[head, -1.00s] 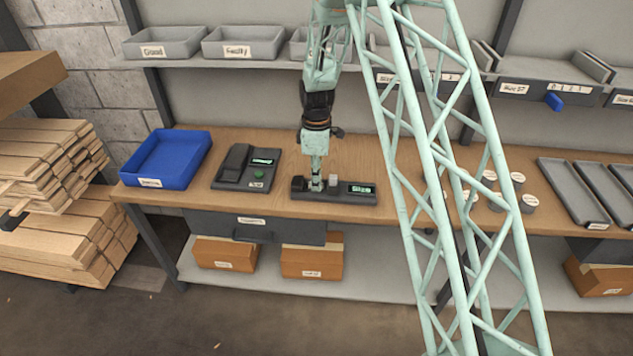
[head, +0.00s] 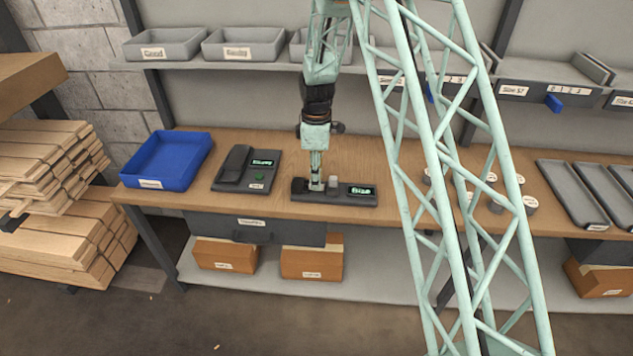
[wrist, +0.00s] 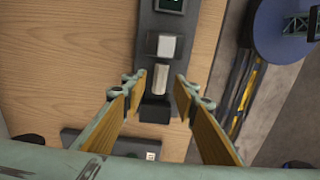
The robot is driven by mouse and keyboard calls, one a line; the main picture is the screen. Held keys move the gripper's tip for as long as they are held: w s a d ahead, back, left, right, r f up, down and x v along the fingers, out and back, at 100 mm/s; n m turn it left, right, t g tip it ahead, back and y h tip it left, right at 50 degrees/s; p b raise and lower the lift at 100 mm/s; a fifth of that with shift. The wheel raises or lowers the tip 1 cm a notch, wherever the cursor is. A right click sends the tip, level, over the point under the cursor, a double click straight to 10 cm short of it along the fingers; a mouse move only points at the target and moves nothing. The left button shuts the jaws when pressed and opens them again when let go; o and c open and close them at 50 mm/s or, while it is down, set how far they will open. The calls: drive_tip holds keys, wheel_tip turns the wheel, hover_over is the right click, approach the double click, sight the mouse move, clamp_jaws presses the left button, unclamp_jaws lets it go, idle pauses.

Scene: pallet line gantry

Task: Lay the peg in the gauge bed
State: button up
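The peg (wrist: 160,78) is a short pale cylinder in the wrist view. It lies on the dark gauge, between a white block (wrist: 166,46) and a black block (wrist: 155,110). The dark gauge (head: 310,197) with a green-lit display (head: 362,190) stands near the bench's front edge in the head view. My gripper (wrist: 157,88) is open, with one finger on each side of the peg and visible gaps to both. In the head view my gripper (head: 316,185) points straight down over the gauge's left half and hides the peg there.
A second dark device (head: 230,182) with a green button and display is left of the gauge. A blue bin (head: 190,166) stands farther left. Several round discs (head: 529,203) and grey trays (head: 571,190) are on the right. Bare wood surrounds the gauge behind.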

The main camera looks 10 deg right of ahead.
wheel_tip(320, 180, up, 10)
drive_tip(key=shift+f+p, duration=0.2)
drive_tip(key=shift+p, duration=0.25)
drive_tip(key=shift+r, duration=0.1)
idle(0.8)
